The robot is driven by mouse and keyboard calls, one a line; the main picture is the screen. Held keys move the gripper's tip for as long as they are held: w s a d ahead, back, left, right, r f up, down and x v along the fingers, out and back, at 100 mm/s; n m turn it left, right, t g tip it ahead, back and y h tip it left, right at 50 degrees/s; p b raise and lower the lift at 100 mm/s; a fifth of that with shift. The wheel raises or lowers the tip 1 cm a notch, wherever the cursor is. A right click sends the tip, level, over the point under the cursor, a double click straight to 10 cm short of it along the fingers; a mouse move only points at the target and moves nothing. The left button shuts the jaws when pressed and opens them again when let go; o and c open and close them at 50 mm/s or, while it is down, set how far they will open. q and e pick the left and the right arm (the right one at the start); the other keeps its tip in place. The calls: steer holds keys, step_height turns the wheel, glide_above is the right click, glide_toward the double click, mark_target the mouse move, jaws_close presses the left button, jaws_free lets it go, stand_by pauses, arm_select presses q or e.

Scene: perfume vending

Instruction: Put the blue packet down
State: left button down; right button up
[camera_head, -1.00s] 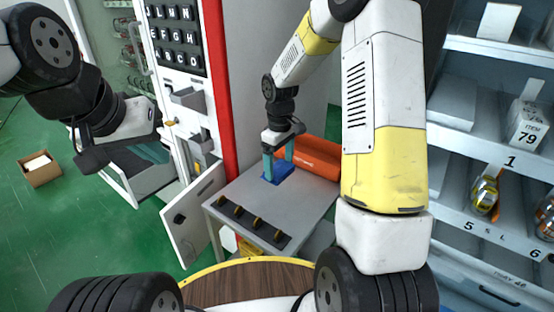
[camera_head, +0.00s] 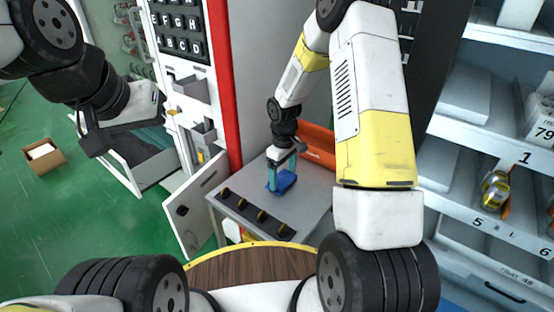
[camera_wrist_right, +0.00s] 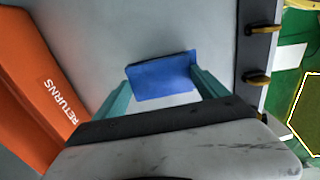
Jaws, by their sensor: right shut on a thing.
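The blue packet (camera_head: 284,182) is at the grey table top, in front of the orange bin; I cannot tell whether it touches the surface. My right gripper (camera_head: 276,182) points down at it, shut on it. In the right wrist view, the packet (camera_wrist_right: 162,77) lies between the two teal fingers of the right gripper (camera_wrist_right: 163,90), with its broad face visible. My left gripper (camera_head: 95,143) is at the upper left, away from the table, and its finger opening is not clear.
The grey table (camera_head: 312,208) has a dark strip with several yellow-black hooks (camera_head: 245,213) along its front edge. The orange RETURNS bin (camera_wrist_right: 40,95) is beside the packet. An open white door (camera_head: 195,207) stands left of the table. Shelves (camera_head: 470,205) are at the right.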

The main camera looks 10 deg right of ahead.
mark_target(283, 177)
steer(key=o, duration=1.3)
steer(key=shift+f, duration=0.1)
step_height(283, 177, up, 12)
steer(key=s+d+r+m+t, duration=0.1)
steer(key=s+r+m+t, duration=0.1)
steer(key=s+r, duration=0.4)
steer(key=s+d+r+m+t, duration=0.15)
steer(key=s+r, duration=0.25)
steer(key=r, duration=0.5)
steer(key=s+r+m+t+y, duration=0.2)
steer(key=s+r+m, duration=0.3)
steer(key=s, duration=0.8)
steer(key=shift+d+r+t, duration=0.2)
steer(key=shift+t, duration=0.15)
